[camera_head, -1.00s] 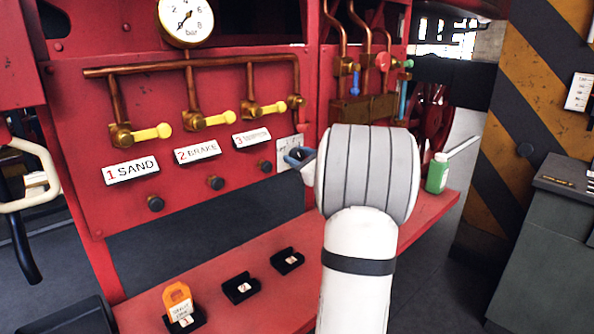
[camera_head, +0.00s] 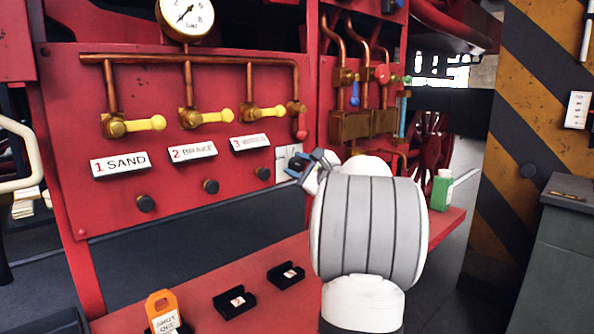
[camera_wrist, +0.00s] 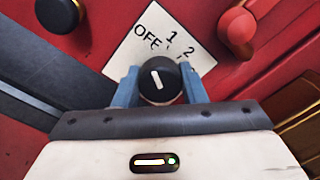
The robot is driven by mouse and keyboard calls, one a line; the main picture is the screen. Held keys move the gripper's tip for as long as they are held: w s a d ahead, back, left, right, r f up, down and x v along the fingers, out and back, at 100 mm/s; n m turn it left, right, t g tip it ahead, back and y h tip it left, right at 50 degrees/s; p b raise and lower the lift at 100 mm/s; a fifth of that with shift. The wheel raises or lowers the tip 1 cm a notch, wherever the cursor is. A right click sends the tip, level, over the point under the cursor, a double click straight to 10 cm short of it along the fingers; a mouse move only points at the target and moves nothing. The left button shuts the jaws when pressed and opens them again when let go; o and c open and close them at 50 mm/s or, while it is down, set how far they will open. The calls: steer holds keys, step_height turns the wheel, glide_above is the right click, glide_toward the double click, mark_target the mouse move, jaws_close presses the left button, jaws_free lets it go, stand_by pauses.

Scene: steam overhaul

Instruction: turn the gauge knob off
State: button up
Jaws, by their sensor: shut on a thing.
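The gauge knob (camera_wrist: 159,88) is a round black knob with a white pointer line, on a white plate (camera_wrist: 128,48) marked OFF, 1 and 2. In the wrist view my gripper (camera_wrist: 158,74) is shut on the knob, with one blue-grey finger on each side. The pointer line leans up and slightly left, roughly toward the OFF mark. In the head view the plate (camera_head: 283,153) is at the lower right of the red panel. My gripper (camera_head: 303,166) is at it there and hides the knob.
A round pressure gauge (camera_head: 186,14) is above the panel. Yellow levers sit above signs such as SAND (camera_head: 120,164). A red-handled valve (camera_wrist: 236,30) is close to my gripper. A red shelf (camera_head: 262,265) below holds an orange tag, black holders and a green bottle (camera_head: 440,188).

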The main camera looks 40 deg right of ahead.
steer(key=o, duration=1)
steer(key=s, duration=0.7)
steer(key=shift+s+d, duration=0.2)
steer(key=shift+s, duration=0.2)
